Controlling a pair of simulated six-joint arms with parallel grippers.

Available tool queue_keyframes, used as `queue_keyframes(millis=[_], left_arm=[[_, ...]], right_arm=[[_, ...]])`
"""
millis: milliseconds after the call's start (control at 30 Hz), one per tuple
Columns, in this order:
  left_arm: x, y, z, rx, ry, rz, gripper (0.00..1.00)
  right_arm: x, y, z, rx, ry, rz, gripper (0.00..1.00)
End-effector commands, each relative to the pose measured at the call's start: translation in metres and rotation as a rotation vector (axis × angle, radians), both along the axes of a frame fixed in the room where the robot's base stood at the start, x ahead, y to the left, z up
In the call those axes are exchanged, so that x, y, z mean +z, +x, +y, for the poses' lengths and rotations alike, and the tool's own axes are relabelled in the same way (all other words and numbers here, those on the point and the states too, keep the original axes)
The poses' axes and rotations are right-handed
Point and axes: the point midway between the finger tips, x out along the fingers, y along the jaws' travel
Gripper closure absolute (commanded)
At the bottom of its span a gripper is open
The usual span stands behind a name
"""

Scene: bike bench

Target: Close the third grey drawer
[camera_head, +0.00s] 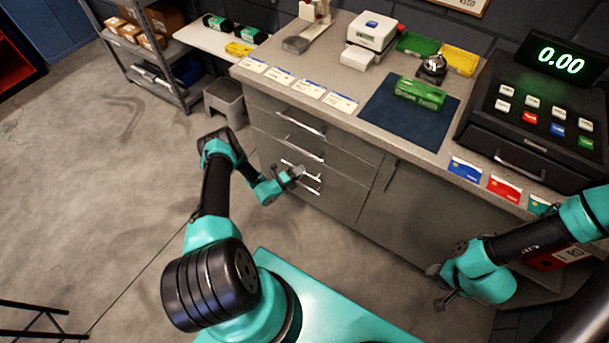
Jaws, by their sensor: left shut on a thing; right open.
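A grey drawer stack (340,160) is at the left end of the counter, with bright bar handles one above another. The upper drawer handles show clear of my arm. The third grey drawer (336,188) is low in the stack, and its front looks close to flush; I cannot tell if a small gap is left. My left gripper (295,173) is at the low handles and shut on a handle, which it partly hides. My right gripper (438,287) is open and empty, low in front of the cabinet at the right, away from the drawers.
The counter holds cards, a blue mat (400,123) with a green box (420,93), a bell (433,67) and a cash register (540,115).

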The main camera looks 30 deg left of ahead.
Motion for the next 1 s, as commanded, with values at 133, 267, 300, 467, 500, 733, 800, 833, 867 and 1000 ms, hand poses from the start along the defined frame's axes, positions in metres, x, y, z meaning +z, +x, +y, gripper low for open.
queue_keyframes(millis=[133,267,300,467,500,733,800,833,867,1000], left_arm=[[-0.0005,0.0012,0.0110,0.021,0.001,0.001,1.00],[-0.0002,0.0025,0.0109,0.022,0.001,0.001,1.00],[-0.0002,0.0028,0.0109,0.022,0.001,0.001,1.00],[-0.0001,0.0032,0.0107,0.021,0.002,0.002,0.80],[0.0000,0.0030,0.0105,0.021,0.002,0.002,0.76],[-0.0001,0.0020,0.0105,0.020,0.001,0.000,0.63],[0.0000,0.0019,0.0104,0.020,0.001,0.000,0.63],[-0.0001,0.0017,0.0104,0.020,0.001,0.000,0.63],[-0.0001,0.0016,0.0105,0.020,0.001,0.000,0.63],[-0.0010,-0.0023,0.0126,0.020,0.000,0.000,0.63]], right_arm=[[0.0000,0.0000,0.0001,0.000,0.000,0.000,0.57],[0.0000,0.0001,0.0003,0.001,0.000,0.000,0.57],[0.0000,0.0001,0.0003,0.001,0.000,0.000,0.57],[0.0000,0.0001,0.0003,0.001,0.000,0.000,0.57],[0.0000,0.0001,0.0003,0.001,0.000,0.000,0.57],[0.0000,0.0001,0.0002,0.001,0.000,0.000,0.57],[0.0000,0.0001,0.0002,0.001,0.000,0.000,0.57],[0.0000,0.0001,0.0002,0.001,0.000,0.000,0.57],[0.0000,0.0001,0.0002,0.001,0.000,0.000,0.57],[0.0000,0.0001,0.0002,0.001,0.000,0.000,0.57]])
